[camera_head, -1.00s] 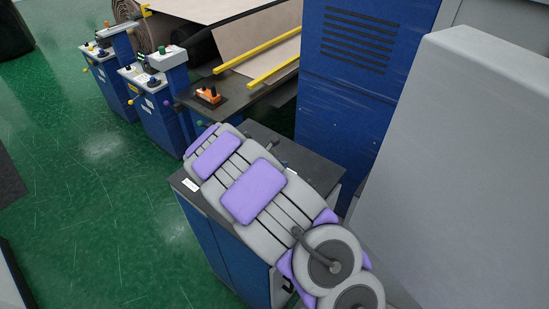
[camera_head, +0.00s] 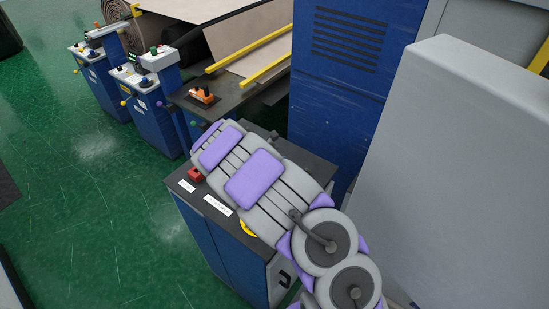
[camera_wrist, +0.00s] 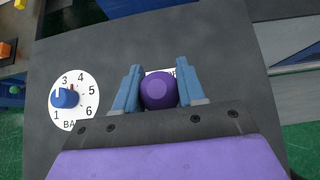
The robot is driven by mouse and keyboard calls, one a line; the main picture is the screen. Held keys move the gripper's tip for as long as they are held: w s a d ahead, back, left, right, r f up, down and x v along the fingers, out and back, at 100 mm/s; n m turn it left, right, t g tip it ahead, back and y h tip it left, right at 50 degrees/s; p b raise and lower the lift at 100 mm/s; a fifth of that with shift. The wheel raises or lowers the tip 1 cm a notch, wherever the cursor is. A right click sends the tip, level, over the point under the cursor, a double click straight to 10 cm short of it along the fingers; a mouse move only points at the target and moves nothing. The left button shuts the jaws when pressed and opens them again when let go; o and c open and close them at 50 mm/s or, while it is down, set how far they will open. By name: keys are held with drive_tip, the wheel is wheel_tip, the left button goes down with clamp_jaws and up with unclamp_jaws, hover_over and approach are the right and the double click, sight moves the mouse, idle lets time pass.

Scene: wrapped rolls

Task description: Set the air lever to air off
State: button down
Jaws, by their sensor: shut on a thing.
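In the wrist view, my gripper (camera_wrist: 158,76) has its two blue fingers on either side of a round purple knob (camera_wrist: 159,92) and is shut on it. The knob appears to be the end of a lever; its shaft is hidden below it. A white label behind the knob is mostly covered, so the lever's setting cannot be read. In the head view, my purple and grey arm reaches over the dark cabinet top (camera_head: 262,252) and hides the gripper and the knob.
A blue dial knob (camera_wrist: 65,98) on a white numbered plate sits left of the gripper. On the cabinet top are a red control (camera_head: 195,175), white labels (camera_head: 217,205) and a partly hidden yellow part (camera_head: 248,229). A large grey housing (camera_head: 450,170) stands at the right.

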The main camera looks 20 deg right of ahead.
drive_tip(key=shift+f, duration=0.15)
drive_tip(key=c, duration=1.1)
unclamp_jaws()
drive_tip(key=o, duration=0.3)
drive_tip(key=shift+w+f, duration=0.2)
drive_tip(key=shift+w, duration=0.05)
drive_tip(key=shift+o, duration=0.5)
drive_tip(key=shift+r, duration=0.1)
drive_tip(key=shift+s+r, duration=0.1)
drive_tip(key=shift+s, duration=0.1)
drive_tip(key=v, duration=1.7)
drive_tip(key=shift+a, duration=0.2)
